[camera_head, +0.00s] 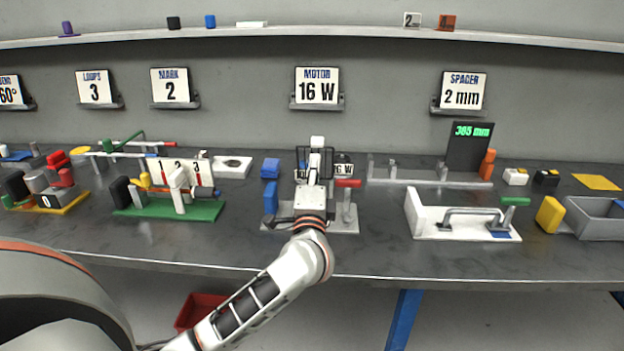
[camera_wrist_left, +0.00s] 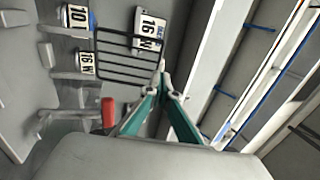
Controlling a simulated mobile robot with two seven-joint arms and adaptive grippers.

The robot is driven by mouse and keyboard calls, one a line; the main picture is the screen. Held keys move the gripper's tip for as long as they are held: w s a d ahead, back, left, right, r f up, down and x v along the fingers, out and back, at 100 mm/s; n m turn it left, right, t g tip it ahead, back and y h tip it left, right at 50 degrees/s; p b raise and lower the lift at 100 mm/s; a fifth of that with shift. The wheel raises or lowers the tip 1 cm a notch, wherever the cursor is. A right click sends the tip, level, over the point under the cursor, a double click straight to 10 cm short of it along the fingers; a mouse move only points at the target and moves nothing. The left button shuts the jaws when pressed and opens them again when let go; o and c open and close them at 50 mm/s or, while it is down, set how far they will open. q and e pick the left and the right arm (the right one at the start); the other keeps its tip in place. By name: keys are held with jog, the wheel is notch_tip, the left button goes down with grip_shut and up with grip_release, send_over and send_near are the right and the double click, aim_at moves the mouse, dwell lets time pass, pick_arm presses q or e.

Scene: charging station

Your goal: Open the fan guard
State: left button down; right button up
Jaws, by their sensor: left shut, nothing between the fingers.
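The fan guard is a dark wire grid (camera_head: 301,158) on the grey motor station in the middle of the bench. In the head view it appears upright, partly hidden behind my left gripper (camera_head: 316,160). It also shows in the left wrist view as black parallel bars (camera_wrist_left: 128,61). My left gripper (camera_wrist_left: 162,80) is shut and empty, with its fingertips by the guard's edge; I cannot tell whether they touch it. My right gripper is out of view.
A red-handled lever (camera_head: 348,183) stands at the station's right, and blue blocks (camera_head: 270,168) stand at its left. A green-based station (camera_head: 205,211) is farther left. A white-based station with a grey handle (camera_head: 470,222) is at right. The bench front between them is clear.

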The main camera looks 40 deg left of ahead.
aim_at(316, 147)
pick_arm(q)
jog(key=shift+x, duration=1.65)
